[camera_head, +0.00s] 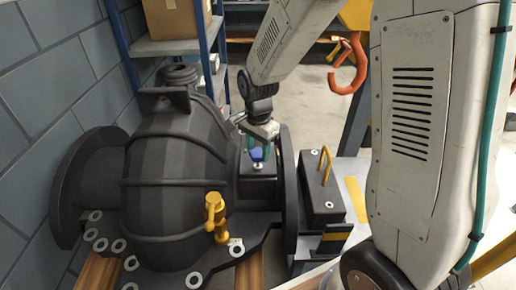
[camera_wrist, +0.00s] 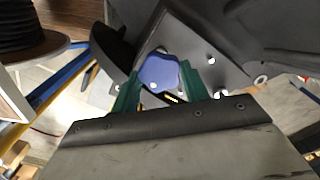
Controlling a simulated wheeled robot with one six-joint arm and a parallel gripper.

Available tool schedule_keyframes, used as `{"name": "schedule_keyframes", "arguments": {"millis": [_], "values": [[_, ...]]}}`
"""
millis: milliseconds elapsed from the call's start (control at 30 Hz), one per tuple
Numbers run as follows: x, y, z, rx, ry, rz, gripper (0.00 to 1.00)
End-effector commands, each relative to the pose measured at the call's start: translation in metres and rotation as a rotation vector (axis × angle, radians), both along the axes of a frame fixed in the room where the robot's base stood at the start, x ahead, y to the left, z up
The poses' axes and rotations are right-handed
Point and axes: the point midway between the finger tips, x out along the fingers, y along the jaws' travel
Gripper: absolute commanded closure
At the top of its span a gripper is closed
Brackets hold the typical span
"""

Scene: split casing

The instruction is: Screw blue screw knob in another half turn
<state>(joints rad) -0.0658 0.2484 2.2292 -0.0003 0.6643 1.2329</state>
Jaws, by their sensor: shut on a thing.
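The blue screw knob (camera_wrist: 159,73) is lobed and sits at the dark casing flange. In the wrist view my gripper (camera_wrist: 158,84) has its green fingers on either side of the knob, shut on it. In the head view my gripper (camera_head: 257,153) reaches down to the right side of the casing, and the blue knob (camera_head: 256,154) shows between its fingers. A silvery stem (camera_head: 256,166) shows just below the knob. The dark split casing (camera_head: 170,150) lies on its supports. How deep the knob's thread sits cannot be seen.
A yellow valve (camera_head: 215,215) stands out from the casing's front. A dark box with a yellow handle (camera_head: 322,190) stands to the right of the round flange (camera_head: 289,190). A shelf with a cardboard box (camera_head: 175,18) is behind. An orange hook (camera_head: 347,70) hangs at the back.

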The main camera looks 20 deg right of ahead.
Motion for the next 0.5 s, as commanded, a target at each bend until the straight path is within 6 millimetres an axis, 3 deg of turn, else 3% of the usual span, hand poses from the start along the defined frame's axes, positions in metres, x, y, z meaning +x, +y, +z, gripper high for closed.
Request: {"name": "schedule_keyframes", "arguments": {"millis": [467, 500], "values": [[0.0007, 0.0011, 0.0008, 0.001, -0.003, -0.012, 0.78], [0.0007, 0.0011, 0.0008, 0.001, -0.003, -0.012, 0.47]]}}
